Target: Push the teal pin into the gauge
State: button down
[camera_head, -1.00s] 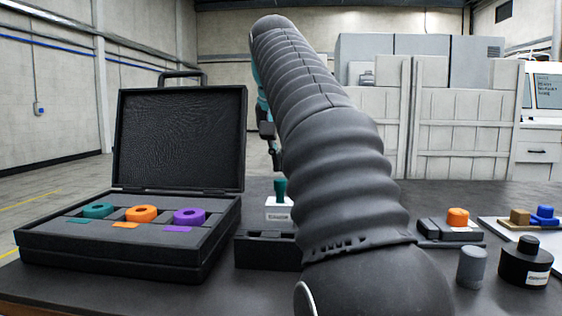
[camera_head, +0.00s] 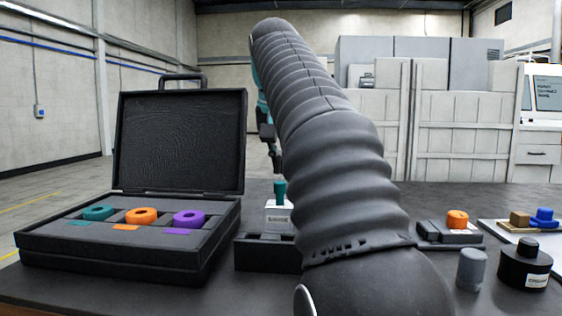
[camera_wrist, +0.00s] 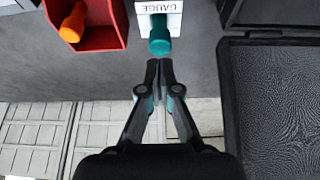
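The teal pin (camera_head: 280,190) stands upright in the top of the white gauge (camera_head: 279,219), with its head and some shank showing above it. In the wrist view the teal pin (camera_wrist: 160,37) shows at the edge of the block labelled GAUGE (camera_wrist: 158,7). My gripper (camera_wrist: 165,64) has its two fingertips together with nothing between them. The tips are close by the pin head in the picture; I cannot tell whether they touch it. In the head view my gripper is mostly hidden behind my arm, above the pin.
An open black case (camera_head: 113,262) with teal, orange and purple rings lies left of the gauge. A black tray (camera_head: 266,254) sits in front of the gauge. A red bin (camera_wrist: 98,36) holding an orange piece is beside the gauge. Grey and black cylinders (camera_head: 471,270) stand at the right.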

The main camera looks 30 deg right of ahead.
aim_at(280, 183)
jog(key=shift+f+b, duration=0.6)
jog(key=shift+f, duration=0.35)
dwell(0.5)
jog(key=shift+r, duration=0.1)
notch_tip(280, 183, up, 3)
jog(key=p, duration=0.3)
jog(key=shift+w+r, duration=0.1)
jog(key=shift+r, duration=2.3)
